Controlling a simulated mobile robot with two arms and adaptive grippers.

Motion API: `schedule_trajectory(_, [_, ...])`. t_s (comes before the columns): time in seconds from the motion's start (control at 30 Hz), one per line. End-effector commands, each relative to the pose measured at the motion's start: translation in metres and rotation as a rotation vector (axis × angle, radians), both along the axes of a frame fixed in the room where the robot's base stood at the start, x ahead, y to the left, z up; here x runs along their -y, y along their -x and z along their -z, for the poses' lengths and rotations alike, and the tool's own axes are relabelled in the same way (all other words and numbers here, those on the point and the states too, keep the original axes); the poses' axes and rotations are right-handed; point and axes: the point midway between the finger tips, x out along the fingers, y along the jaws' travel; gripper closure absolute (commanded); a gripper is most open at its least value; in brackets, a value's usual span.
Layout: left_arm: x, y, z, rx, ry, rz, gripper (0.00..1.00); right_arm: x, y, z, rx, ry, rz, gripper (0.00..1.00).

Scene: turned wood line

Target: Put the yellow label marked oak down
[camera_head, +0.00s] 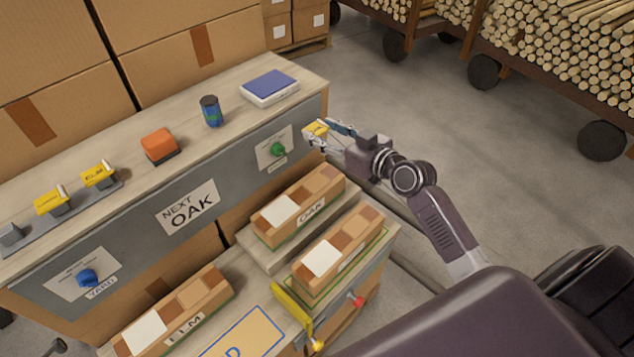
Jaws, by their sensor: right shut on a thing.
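My right gripper (328,136) is shut on a small yellow label (316,129) and holds it by the right end of the long bench, near the green knob (278,150). The print on the held label is too small to read. A grey rack (76,207) at the left of the bench top carries two other yellow labels, one at its middle (52,200) and one at its right end (98,175). A bare grey holder (11,235) stands at the rack's left end. My left gripper is not in view.
Block-filled boxes marked OAK (311,213) and ELM (185,331) sit below.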

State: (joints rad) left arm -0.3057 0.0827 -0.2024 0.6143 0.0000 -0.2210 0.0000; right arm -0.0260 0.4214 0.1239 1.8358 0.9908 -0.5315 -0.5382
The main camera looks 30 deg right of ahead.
Motion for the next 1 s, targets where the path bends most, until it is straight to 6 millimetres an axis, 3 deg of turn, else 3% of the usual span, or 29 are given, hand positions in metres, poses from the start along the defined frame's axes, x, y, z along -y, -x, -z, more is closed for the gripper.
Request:
schedule_trajectory(0.17, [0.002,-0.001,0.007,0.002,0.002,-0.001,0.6,0.001,-0.001,0.034,-0.008,-0.003,0.008,0.67])
schedule_trajectory(0.5, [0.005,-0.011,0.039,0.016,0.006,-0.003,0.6,0.001,-0.001,0.127,-0.006,-0.004,0.008,0.67])
schedule_trajectory(0.63, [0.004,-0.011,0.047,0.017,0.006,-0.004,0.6,0.001,-0.002,0.147,-0.003,-0.004,0.008,0.67])
schedule_trajectory(0.87, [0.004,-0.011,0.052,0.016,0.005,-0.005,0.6,0.001,-0.002,0.164,-0.003,-0.002,0.008,0.67])
schedule_trajectory(1.0, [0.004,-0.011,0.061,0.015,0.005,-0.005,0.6,0.001,-0.002,0.186,-0.005,-0.004,0.007,0.67])
